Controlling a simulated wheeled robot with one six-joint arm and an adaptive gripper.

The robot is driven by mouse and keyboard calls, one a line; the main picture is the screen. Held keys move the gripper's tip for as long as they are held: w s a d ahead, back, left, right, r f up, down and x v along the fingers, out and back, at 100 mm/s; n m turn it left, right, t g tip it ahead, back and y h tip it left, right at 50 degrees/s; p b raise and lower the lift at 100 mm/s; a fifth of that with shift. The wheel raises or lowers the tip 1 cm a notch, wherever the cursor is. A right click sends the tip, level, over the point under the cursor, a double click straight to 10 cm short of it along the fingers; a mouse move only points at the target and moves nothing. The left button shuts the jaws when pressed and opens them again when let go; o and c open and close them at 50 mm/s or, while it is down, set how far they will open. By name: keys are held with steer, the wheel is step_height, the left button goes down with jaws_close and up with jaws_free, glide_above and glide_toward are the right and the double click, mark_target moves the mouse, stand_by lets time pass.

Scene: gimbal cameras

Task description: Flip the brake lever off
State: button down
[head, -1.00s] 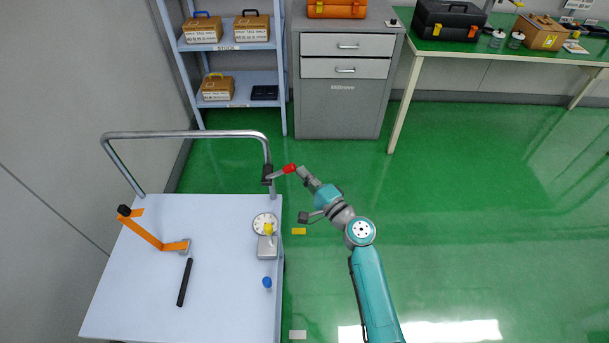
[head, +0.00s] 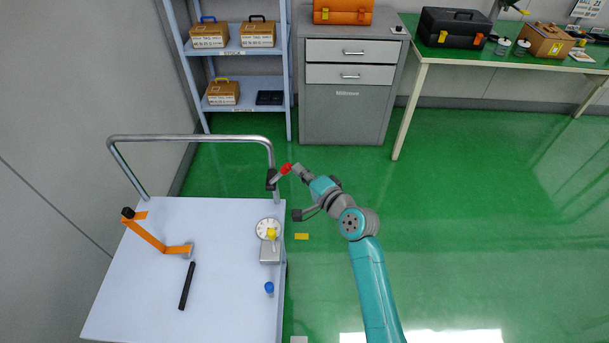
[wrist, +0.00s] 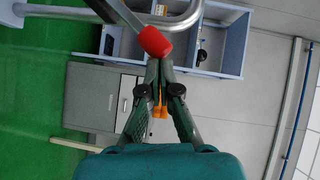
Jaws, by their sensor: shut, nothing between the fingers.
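The brake lever (head: 286,168) has a red tip and a grey shaft. It is mounted on a black clamp (head: 271,179) at the right upright of the cart's handle, and it slants up to the right. In the wrist view the red tip (wrist: 154,41) is just beyond my fingertips, with the shaft running up to the left. My gripper (head: 296,168) is shut and empty, just right of the red tip. In the wrist view my gripper (wrist: 160,64) has its fingers together against or very near the tip; contact is unclear.
The pale cart (head: 225,315) carries an orange crank (head: 150,237), a black rod (head: 187,286), a dial (head: 266,228) and a blue knob (head: 269,288). Its metal handle (head: 190,138) rises at the back. A shelf (head: 240,78) and grey cabinet (head: 347,115) stand behind.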

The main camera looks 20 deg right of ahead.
steer(key=a+r+n+g+h, duration=0.1)
steer(key=a, duration=0.1)
steer(key=w+a+r+n+g+h, duration=0.1)
steer(key=a+r+n, duration=0.1)
steer(key=shift+w+a+r+n+g+h, duration=0.1)
steer(key=shift+w+a+n+g+h, duration=0.1)
steer(key=shift+n+g+h, duration=0.15)
steer(key=shift+r, duration=0.15)
steer(key=shift+r, duration=0.65)
steer(key=shift+d+r, duration=0.1)
